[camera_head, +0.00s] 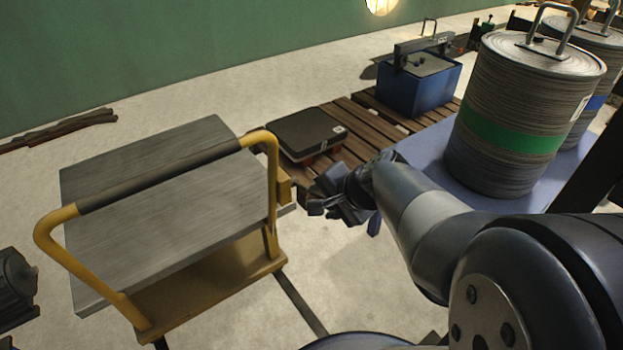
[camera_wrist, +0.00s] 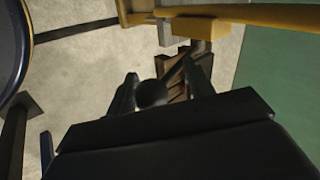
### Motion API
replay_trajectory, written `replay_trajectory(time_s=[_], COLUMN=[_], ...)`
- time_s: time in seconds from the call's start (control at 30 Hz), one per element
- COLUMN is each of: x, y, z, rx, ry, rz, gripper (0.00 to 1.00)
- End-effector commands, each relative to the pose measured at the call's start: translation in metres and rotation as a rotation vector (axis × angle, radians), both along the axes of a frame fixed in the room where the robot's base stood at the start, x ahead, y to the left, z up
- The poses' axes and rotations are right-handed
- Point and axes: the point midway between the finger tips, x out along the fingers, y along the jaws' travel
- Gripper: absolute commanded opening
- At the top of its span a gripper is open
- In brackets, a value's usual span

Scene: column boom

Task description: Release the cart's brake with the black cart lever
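The cart (camera_head: 150,185) has a grey top, a yellow frame and a dark-gripped push handle (camera_head: 165,180). A yellow block (camera_head: 284,191) sits on its right side, and a yellow block also shows in the wrist view (camera_wrist: 197,28). The black cart lever (camera_wrist: 183,68) runs from near this block to a round black knob (camera_wrist: 151,94). My gripper (camera_head: 328,203) is just right of the cart's yellow block. In the wrist view my gripper (camera_wrist: 160,76) looks open, its fingers apart on either side of the knob. I cannot make out the lever in the head view.
A wooden pallet (camera_head: 352,138) behind my gripper bears a black case (camera_head: 305,134) and a blue box (camera_head: 420,88). Large ribbed drums (camera_head: 510,110) stand at the right. A dark motor-like object (camera_head: 15,285) is at the lower left.

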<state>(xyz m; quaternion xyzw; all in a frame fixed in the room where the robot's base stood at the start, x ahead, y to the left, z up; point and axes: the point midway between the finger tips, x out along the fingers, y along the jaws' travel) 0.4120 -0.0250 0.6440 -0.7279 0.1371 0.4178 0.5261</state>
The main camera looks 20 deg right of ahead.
Motion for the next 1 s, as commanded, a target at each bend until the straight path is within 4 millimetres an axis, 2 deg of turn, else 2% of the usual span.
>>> replay_trajectory(time_s=[0.17,0.5,0.7,1.0], x=[-0.012,-0.050,-0.062,-0.065], y=[-0.006,-0.020,-0.025,-0.025], z=[0.021,0.067,0.078,0.079], rx=[0.000,-0.001,0.000,0.000], ry=[-0.003,-0.001,0.002,0.002], rz=[-0.004,-0.003,-0.001,0.002], gripper=[0.50,0.50,0.50,0.50])
